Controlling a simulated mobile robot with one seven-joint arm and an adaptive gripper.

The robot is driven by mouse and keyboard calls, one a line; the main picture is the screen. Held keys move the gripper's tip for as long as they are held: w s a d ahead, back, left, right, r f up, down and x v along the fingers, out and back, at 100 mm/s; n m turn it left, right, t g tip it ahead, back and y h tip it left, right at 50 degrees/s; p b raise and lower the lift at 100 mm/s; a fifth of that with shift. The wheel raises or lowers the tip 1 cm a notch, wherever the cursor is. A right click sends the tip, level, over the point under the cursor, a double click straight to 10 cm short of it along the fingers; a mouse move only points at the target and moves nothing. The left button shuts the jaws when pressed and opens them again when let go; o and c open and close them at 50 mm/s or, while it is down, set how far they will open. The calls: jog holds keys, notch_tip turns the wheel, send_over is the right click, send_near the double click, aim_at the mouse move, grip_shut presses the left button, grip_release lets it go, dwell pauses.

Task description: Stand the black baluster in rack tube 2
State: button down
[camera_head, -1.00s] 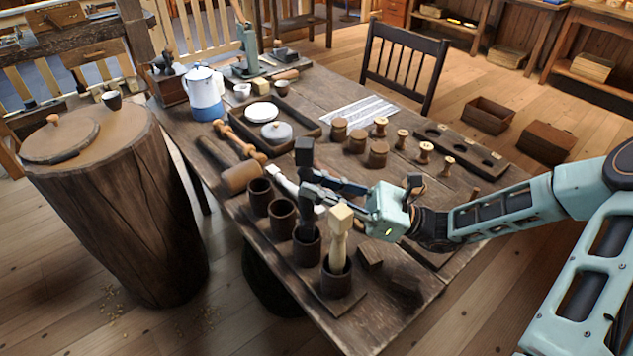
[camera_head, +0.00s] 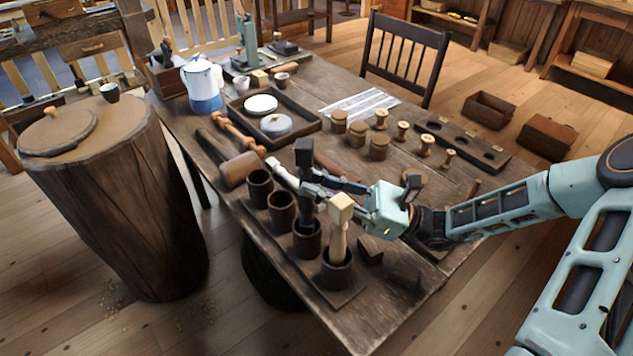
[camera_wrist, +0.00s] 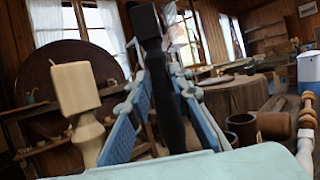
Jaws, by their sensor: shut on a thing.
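The black baluster (camera_head: 304,154) is upright, with its square block on top. My gripper (camera_head: 314,187) is shut on its shaft below the block. Its lower end appears to be inside the mouth of the third rack tube from the far end (camera_head: 307,240); how deep is hidden. No tube numbers are readable. In the wrist view the black baluster (camera_wrist: 158,85) stands between the two blue fingers, tilted slightly in the picture. The rack (camera_head: 268,232) is a dark board with several brown tubes in a row.
A pale baluster (camera_head: 340,212) stands in the nearest tube (camera_head: 337,270), close beside my gripper. The two far tubes (camera_head: 259,188) (camera_head: 281,212) look empty. A mallet (camera_head: 240,168) and a light turned piece (camera_head: 280,172) lie behind the rack. Small dark blocks (camera_head: 370,250) lie right of it.

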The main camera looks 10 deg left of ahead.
notch_tip(320, 180, down, 2)
jog(key=shift+f+b, duration=0.1)
jog(key=shift+b, duration=0.4)
jog(key=c, duration=1.7)
grip_release()
jog(key=shift+v, duration=6)
